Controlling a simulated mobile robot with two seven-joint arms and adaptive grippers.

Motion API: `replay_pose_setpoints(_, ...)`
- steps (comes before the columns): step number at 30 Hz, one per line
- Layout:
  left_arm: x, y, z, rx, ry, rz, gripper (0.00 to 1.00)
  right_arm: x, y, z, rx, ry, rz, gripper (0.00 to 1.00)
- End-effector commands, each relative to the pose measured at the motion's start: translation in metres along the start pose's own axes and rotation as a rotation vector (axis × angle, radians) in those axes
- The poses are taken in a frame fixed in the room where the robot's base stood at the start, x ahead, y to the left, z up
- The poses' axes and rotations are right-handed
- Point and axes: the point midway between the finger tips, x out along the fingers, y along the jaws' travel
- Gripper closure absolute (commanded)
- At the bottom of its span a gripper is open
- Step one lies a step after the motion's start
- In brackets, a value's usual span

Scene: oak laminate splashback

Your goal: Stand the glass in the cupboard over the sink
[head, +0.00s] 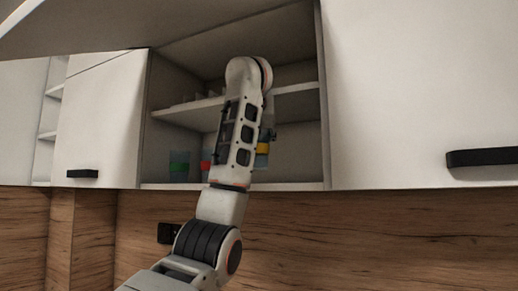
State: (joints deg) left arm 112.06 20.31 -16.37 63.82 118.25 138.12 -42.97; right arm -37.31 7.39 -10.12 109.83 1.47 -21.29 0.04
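The open cupboard (323,130) has a middle shelf and a lower compartment. My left arm rises from the bottom of the head view and reaches up in front of the opening and into it. Its wrist and gripper are mostly hidden behind the arm links, so I cannot see the fingers or whether they hold anything. A yellow and blue item (262,152) shows just right of my forearm, partly hidden. I cannot tell which is the task's glass. My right gripper is out of view.
A red item (205,166) stands beside the green-banded glass. A raised door panel (130,22) hangs overhead. Closed white doors flank the opening. A dark socket (168,233) is on the wood splashback.

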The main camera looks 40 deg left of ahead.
Motion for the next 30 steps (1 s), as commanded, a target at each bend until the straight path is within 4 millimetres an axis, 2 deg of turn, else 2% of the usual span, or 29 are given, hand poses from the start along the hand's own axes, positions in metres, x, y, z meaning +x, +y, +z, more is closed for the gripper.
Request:
replay_pose_setpoints(2, 0.006, 0.002, -0.015, 0.001, -0.003, 0.007, 1.0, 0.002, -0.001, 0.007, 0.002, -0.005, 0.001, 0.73)
replay_pose_setpoints(6, 0.01, 0.002, -0.027, 0.001, -0.004, 0.004, 1.0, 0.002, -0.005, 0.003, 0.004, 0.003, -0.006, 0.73)
replay_pose_setpoints(14, 0.01, 0.0, -0.029, 0.001, -0.003, 0.002, 1.0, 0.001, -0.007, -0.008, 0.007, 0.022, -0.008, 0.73)
replay_pose_setpoints(19, 0.011, 0.0, -0.033, 0.002, -0.002, 0.001, 1.0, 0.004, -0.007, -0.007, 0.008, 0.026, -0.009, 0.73)
replay_pose_setpoints(20, 0.012, 0.0, -0.034, 0.002, -0.001, 0.001, 0.71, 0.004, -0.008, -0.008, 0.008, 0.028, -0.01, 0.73)
replay_pose_setpoints(23, 0.011, 0.0, -0.033, 0.002, -0.001, 0.001, 0.45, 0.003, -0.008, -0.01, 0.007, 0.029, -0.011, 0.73)
replay_pose_setpoints(24, 0.011, 0.0, -0.033, 0.002, -0.001, 0.001, 0.42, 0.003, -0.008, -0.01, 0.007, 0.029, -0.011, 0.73)
replay_pose_setpoints(30, 0.011, 0.0, -0.032, 0.002, -0.002, 0.001, 0.42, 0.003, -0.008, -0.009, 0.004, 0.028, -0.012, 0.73)
